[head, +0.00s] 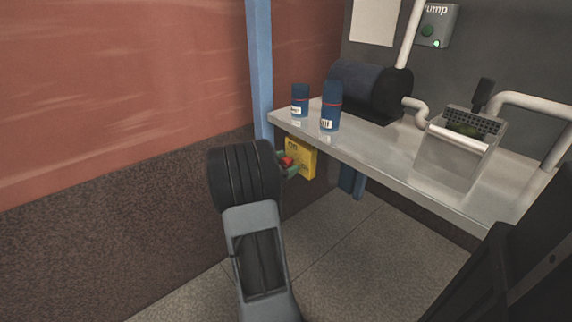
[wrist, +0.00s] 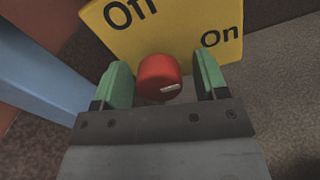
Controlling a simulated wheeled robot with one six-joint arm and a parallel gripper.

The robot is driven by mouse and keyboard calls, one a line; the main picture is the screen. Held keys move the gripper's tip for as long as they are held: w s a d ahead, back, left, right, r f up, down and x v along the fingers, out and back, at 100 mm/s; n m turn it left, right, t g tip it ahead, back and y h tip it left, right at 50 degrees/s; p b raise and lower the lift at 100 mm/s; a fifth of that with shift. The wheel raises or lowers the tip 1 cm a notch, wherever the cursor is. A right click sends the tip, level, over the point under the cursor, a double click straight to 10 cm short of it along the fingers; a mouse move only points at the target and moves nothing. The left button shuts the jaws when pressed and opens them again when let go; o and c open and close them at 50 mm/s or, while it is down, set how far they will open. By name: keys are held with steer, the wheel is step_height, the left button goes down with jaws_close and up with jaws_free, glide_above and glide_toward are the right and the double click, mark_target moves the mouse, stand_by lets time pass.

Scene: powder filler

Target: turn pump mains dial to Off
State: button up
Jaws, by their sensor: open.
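The pump mains dial is a red round knob (wrist: 159,78) with a pale pointer mark on a yellow plate (wrist: 165,28). The plate reads "Off" at upper left and "On" at right in the wrist view. The mark lies at the knob's lower right, tilted slightly upward to the right. My gripper (wrist: 162,82) is open, its green fingers on either side of the knob, with small gaps seeming to show. In the head view the knob (head: 287,161) and plate (head: 303,158) sit below the bench end, and my gripper (head: 285,164) is at the knob. My arm hides part of the plate.
A metal bench (head: 390,152) stands above and right of the plate, with two blue cans (head: 331,108), a dark motor (head: 362,86) and a metal hopper (head: 455,150). A blue post (head: 260,65) is close by. A pump box (head: 436,28) shows a green light.

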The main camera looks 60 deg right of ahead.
steer(key=shift+c, duration=0.5)
steer(key=c, duration=0.8)
steer(key=shift+c, duration=0.2)
